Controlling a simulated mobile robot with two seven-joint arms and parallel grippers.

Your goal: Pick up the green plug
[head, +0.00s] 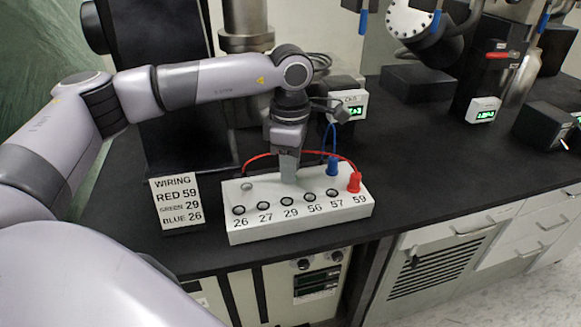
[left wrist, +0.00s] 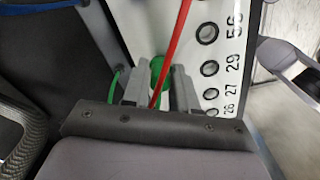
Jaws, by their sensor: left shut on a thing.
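The green plug (left wrist: 157,66) shows in the left wrist view between the two fingers of my left gripper (left wrist: 153,90). The left gripper is shut on it. In the head view the left gripper (head: 289,170) points down at the back row of the white socket box (head: 240,225), and hides the green plug there. I cannot tell whether the plug is still seated in the box. A green cable (left wrist: 114,86) runs beside the fingers. A red cable (left wrist: 176,52) crosses in front of the plug in the left wrist view. My right gripper is not in view.
The red plug (head: 354,183) is at hole 59 and the blue plug (head: 333,166) stands in the back row. A wiring sign (head: 177,201) stands left of the box. Instruments stand behind.

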